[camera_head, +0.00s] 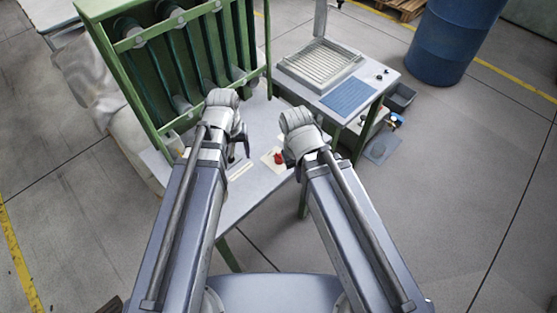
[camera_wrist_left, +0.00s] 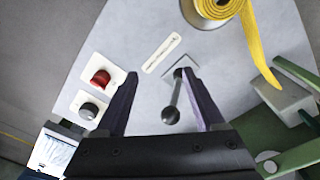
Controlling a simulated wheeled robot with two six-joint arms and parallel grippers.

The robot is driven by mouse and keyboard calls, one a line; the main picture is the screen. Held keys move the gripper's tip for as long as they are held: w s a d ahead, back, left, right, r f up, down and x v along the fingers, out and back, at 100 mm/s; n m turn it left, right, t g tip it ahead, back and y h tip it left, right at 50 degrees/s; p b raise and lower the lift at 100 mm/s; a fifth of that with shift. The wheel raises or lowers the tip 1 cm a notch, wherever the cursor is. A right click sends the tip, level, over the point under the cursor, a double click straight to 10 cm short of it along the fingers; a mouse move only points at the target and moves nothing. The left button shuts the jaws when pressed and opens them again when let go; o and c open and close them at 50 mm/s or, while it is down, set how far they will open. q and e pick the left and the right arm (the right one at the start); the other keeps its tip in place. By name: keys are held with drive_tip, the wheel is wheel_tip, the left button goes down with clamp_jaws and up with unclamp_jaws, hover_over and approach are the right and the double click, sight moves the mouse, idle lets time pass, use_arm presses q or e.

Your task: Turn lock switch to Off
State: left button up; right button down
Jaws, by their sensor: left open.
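A red knob (camera_wrist_left: 100,77) sits on a white plate on the grey table top, left of my left gripper's fingers in the wrist view. It also shows in the head view (camera_head: 279,158). A black knob (camera_wrist_left: 88,110) sits on another white plate beside it. No readable label tells which is the lock switch, nor its setting. A lever with a black ball end (camera_wrist_left: 170,115) appears between my left fingers, near the right one; I cannot tell whether they touch. My left gripper (camera_wrist_left: 158,74) is open; in the head view its dark fingers (camera_head: 239,146) are partly hidden. My right gripper's fingers are hidden behind its wrist.
A white slotted plate (camera_wrist_left: 162,53) lies above the lever in the wrist view, near a yellow strap (camera_wrist_left: 258,50). The green extruder frame (camera_head: 140,80) stands behind the table (camera_head: 215,205). A second table (camera_head: 385,70) and a blue barrel (camera_head: 450,45) stand at the right.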

use_arm(q)
drive_tip(key=n, duration=0.2)
hover_over(279, 155)
drive_tip(key=shift+a+f, duration=0.15)
drive_tip(key=shift+a, duration=0.3)
drive_tip(key=shift+d, duration=0.2)
wheel_tip(279, 155, down, 8)
drive_tip(key=b, duration=0.7)
drive_tip(key=shift+w+d+b, duration=0.1)
drive_tip(key=shift+d+b, duration=0.05)
drive_tip(key=shift+b, duration=0.2)
clamp_jaws()
